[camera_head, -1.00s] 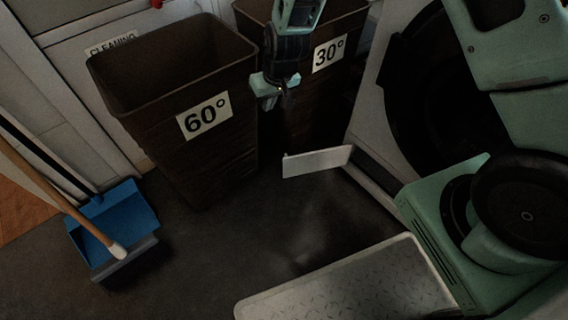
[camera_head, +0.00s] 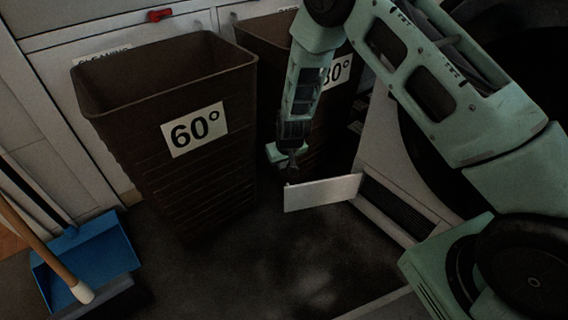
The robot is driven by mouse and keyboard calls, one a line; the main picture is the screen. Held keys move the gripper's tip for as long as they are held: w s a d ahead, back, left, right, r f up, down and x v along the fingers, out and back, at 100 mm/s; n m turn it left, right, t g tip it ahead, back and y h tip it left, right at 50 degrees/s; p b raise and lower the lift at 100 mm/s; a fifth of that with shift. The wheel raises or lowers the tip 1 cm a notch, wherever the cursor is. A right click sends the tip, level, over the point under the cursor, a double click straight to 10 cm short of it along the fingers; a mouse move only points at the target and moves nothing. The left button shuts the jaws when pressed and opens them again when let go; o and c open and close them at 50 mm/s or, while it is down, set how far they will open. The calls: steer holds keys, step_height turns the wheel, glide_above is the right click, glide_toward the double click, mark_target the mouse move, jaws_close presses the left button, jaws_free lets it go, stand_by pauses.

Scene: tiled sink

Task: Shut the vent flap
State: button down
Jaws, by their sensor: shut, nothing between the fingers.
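The vent flap (camera_head: 325,192) is a pale flat panel low on the front of the white machine. It stands open, sticking out to the left from the edge of a dark slotted opening (camera_head: 398,212). My gripper (camera_head: 291,177) is shut and empty, pointing down just above the flap's free left end. I cannot tell whether the fingertips touch the flap or are behind it. My arm comes in from the right and hides part of the machine.
A brown bin marked 60° (camera_head: 180,165) stands left of my gripper. A second brown bin marked 30° (camera_head: 262,40) stands behind my gripper. A blue dustpan (camera_head: 88,258) and a broom handle (camera_head: 40,245) are at lower left. Dark floor (camera_head: 260,265) in front of the flap is clear.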

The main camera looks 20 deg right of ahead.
steer(key=f+b, duration=0.1)
steer(key=s+f+b, duration=0.1)
steer(key=f+b, duration=0.1)
steer(key=s+f+b, duration=0.1)
steer(key=shift+s+d+f+b, duration=0.1)
steer(key=shift+s+f+b, duration=0.05)
steer(key=shift+s+b, duration=0.15)
